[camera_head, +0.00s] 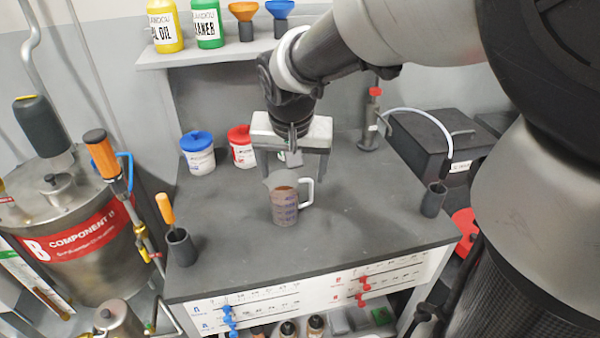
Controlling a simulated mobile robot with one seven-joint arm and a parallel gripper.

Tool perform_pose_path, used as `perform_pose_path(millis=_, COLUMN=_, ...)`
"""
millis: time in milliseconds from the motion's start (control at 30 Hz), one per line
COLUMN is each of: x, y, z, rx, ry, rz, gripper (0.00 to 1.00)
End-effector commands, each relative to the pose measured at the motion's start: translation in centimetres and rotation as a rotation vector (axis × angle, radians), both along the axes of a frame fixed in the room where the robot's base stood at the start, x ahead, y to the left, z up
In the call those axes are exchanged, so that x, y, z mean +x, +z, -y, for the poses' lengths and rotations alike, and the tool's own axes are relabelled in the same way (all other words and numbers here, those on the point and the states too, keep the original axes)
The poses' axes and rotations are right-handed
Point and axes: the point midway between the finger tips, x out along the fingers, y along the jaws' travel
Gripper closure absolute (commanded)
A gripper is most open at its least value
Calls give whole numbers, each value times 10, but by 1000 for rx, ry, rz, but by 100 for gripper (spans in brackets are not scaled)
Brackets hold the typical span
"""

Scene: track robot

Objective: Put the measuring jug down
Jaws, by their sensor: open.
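The measuring jug (285,208) stands upright on the dark grey worktop (340,235), near its middle. It is brownish with faint markings and has a white handle on its right side. My gripper (290,172) is above and just behind the jug in the picture, pointing down. Its two fingers are spread apart, wider than the jug, and hold nothing. I cannot tell the exact gap between the fingertips and the jug's rim.
A blue-lidded tub (198,153) and a red-lidded tub (242,147) stand behind on the left. A dark holder with an orange-handled tool (180,245) is at front left. A dark cup (433,199) stands at right. The worktop around the jug is clear.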

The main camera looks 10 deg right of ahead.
Motion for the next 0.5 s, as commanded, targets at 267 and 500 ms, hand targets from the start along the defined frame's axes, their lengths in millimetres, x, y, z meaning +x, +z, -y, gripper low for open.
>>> perform_pose_path(millis=267, x=-125, y=53, z=25, rx=-2, ry=198, rz=71, gripper=21)
perform_pose_path(millis=500, x=-174, y=55, z=26, rx=-54, ry=301, rz=103, gripper=21)
